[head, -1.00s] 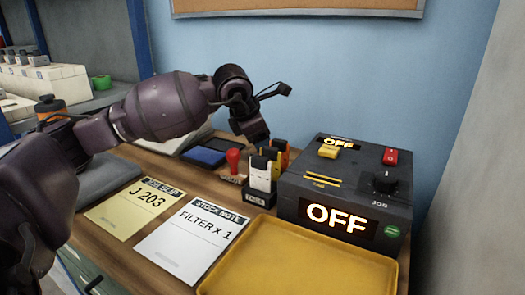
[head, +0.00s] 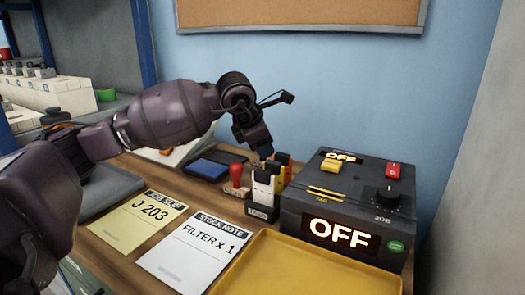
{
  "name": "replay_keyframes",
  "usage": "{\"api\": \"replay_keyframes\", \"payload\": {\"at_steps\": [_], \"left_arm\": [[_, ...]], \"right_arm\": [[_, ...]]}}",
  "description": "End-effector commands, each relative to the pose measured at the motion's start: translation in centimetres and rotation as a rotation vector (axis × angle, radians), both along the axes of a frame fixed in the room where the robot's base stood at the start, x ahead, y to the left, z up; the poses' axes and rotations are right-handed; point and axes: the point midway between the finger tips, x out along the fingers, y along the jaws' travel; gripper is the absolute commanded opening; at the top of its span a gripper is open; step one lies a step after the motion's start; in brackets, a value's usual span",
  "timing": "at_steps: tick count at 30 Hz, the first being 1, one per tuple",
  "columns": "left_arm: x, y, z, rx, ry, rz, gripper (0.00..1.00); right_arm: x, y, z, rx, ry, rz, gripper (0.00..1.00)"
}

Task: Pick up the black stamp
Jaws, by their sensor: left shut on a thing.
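My left gripper (head: 264,150) points down behind and above a small black holder. It is shut on a small dark thing, seemingly the black stamp, which is mostly hidden by the gripper and the holder's contents. A red-handled stamp (head: 237,172) stands upright left of the holder. My right gripper is not in view.
The black holder (head: 262,213) carries white, yellow and orange upright pieces with black tops. A dark control box (head: 300,205) reading OFF stands to the right. A yellow tray (head: 240,281) lies in front. A yellow job slip (head: 135,226), white stock note (head: 190,250) and blue pad (head: 203,169) lie left.

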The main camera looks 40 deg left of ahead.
Motion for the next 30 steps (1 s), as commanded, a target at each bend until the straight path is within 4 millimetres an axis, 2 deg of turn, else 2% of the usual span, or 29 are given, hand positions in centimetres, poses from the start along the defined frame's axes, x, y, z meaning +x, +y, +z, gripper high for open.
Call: {"api": "replay_keyframes", "payload": {"at_steps": [1,9,16,24,30], "left_arm": [[0.0,0.1,1.5,0.002,-0.01,0.001,0.08],[-0.1,0.0,8.6,0.001,-0.016,0.0,0.08],[-0.1,0.0,13.7,-0.001,-0.014,-0.001,0.08],[-0.1,0.0,17.5,-0.001,-0.01,0.0,0.08],[0.0,0.0,18.6,0.0,-0.006,-0.001,0.08]], "right_arm": [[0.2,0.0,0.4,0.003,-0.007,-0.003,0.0],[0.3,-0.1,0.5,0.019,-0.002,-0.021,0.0],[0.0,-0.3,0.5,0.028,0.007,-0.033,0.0],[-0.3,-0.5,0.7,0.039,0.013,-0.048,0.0],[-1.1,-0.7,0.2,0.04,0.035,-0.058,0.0]]}}
